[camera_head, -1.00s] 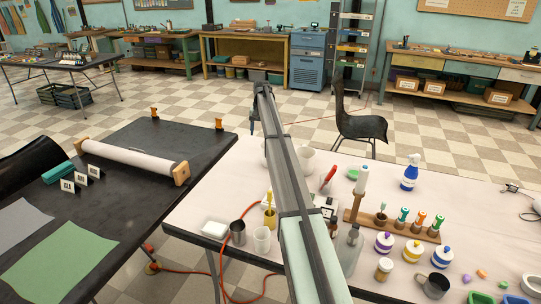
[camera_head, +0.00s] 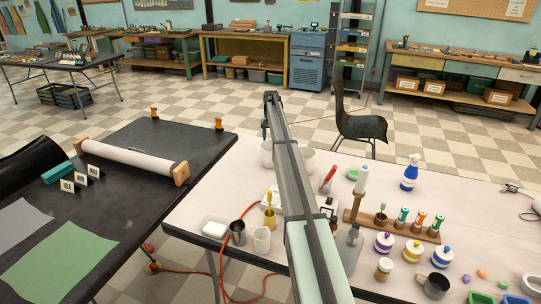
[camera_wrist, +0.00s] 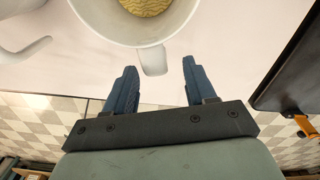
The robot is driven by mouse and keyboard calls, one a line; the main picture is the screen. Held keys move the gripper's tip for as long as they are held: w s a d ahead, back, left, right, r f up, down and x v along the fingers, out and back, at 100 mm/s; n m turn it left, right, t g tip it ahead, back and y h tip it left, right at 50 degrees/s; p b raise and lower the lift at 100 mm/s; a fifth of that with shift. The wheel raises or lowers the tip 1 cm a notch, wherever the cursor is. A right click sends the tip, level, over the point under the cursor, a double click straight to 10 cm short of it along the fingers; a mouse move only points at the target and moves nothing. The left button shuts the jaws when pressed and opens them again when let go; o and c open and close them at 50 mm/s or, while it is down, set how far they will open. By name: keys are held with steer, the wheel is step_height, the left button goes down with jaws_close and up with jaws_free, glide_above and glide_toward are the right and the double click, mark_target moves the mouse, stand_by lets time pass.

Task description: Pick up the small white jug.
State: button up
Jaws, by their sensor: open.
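A white vessel (camera_wrist: 140,38) with a grainy yellowish inside shows at the top of the wrist view, cut off by the edge. Its short white handle or spout (camera_wrist: 153,61) points toward my gripper (camera_wrist: 159,80). My gripper is open and empty, its two blue fingers on either side of that part's line, apparently just short of it. A second white vessel (camera_wrist: 20,35) shows at the left. In the head view two white vessels, left (camera_head: 267,156) and right (camera_head: 308,157), stand by my arm, which partly hides them. I cannot tell which is the small jug.
A wooden rack (camera_head: 385,219) with coloured stoppers, a blue spray bottle (camera_head: 410,173) and striped jars (camera_head: 412,250) stand right of my arm. A metal cup (camera_head: 237,232) and white cup (camera_head: 261,240) are left.

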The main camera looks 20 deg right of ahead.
mark_target(271, 145)
steer(key=shift+s+f, duration=0.2)
steer(key=shift+f, duration=2.35)
jaws_close()
